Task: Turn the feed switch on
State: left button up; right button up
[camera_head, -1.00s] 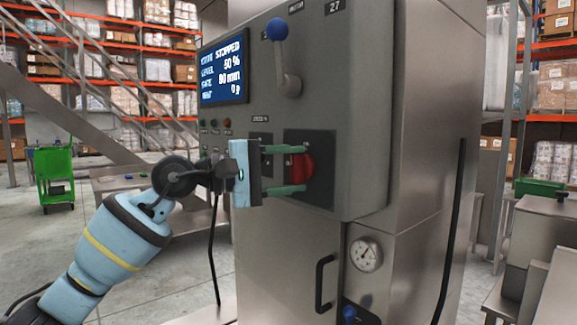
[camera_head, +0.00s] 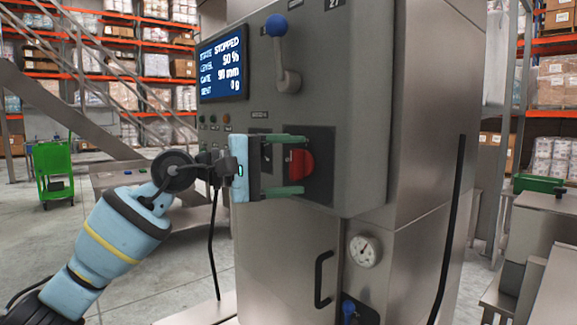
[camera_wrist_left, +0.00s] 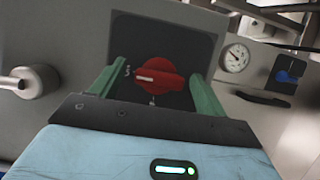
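The feed switch is a red rotary knob (camera_head: 300,163) on a dark square plate (camera_head: 319,187) on the grey control box's front. In the left wrist view the red knob (camera_wrist_left: 158,79) has a pale pointer mark aimed to the left, and small marks on the plate too small to read. My left gripper (camera_head: 298,164) is open, its two green fingers pointing at the knob, one above and one below it in the head view. In the wrist view the fingers stand apart on either side of the knob, with clear gaps. My right gripper is not in view.
A display (camera_head: 223,70) reads STOPPED, 50 %, 90 mm and 0 g. A blue-tipped lever (camera_head: 281,52) sits above the knob. Below are a gauge (camera_head: 364,251), a black door handle (camera_head: 322,279) and a blue-topped valve (camera_head: 349,309). A green cart (camera_head: 54,170) stands far left.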

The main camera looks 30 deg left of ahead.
pick_arm(q)
jog(key=shift+s+a, duration=0.2)
jog(key=b+v, duration=0.2)
jog(key=v, duration=0.5)
jog(key=shift+s, duration=0.1)
dwell(0.4)
